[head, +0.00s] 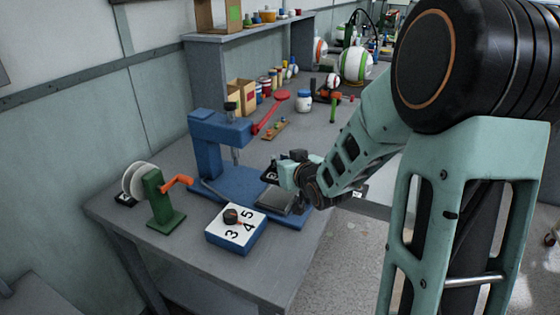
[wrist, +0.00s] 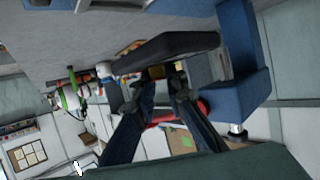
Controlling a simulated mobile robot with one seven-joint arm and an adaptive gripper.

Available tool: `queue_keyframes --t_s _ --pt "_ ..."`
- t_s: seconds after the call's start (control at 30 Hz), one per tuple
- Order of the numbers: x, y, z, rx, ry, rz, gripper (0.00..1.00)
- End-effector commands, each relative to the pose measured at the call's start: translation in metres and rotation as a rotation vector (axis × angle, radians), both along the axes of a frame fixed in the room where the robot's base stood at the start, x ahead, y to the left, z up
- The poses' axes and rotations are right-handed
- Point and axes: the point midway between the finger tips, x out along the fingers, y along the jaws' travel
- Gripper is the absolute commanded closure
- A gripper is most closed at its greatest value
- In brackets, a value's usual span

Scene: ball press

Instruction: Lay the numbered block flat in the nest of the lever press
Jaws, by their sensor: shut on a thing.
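The lever press (head: 208,145) is blue, with a red lever (head: 270,110) and a metal ram above its long blue base (head: 232,186). A flat dark grey nest plate (head: 273,201) lies on the base's near right end. My gripper (head: 278,174) reaches in from the right above the base and is shut on a small dark block (head: 269,175) with a pale marking. The block is in front of the ram and appears above the plate; the marking is too small to read. In the wrist view, my fingers (wrist: 165,80) come together beside a dark slab (wrist: 165,48); the block's tilt is unclear.
A white-topped blue box (head: 238,228) with numbers and a dark knob stands at the near edge. A green stand with an orange crank (head: 165,198) is left of it. Jars, boxes and striped balls (head: 355,64) stand farther back.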

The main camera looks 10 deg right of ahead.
Motion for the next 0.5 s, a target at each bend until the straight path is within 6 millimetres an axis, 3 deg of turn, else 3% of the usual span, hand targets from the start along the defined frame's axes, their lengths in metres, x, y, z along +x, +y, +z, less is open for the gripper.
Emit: queue_keyframes --t_s 0.5 --pt "-0.0002 0.0003 -0.0069 0.002 -0.001 -0.001 1.0"
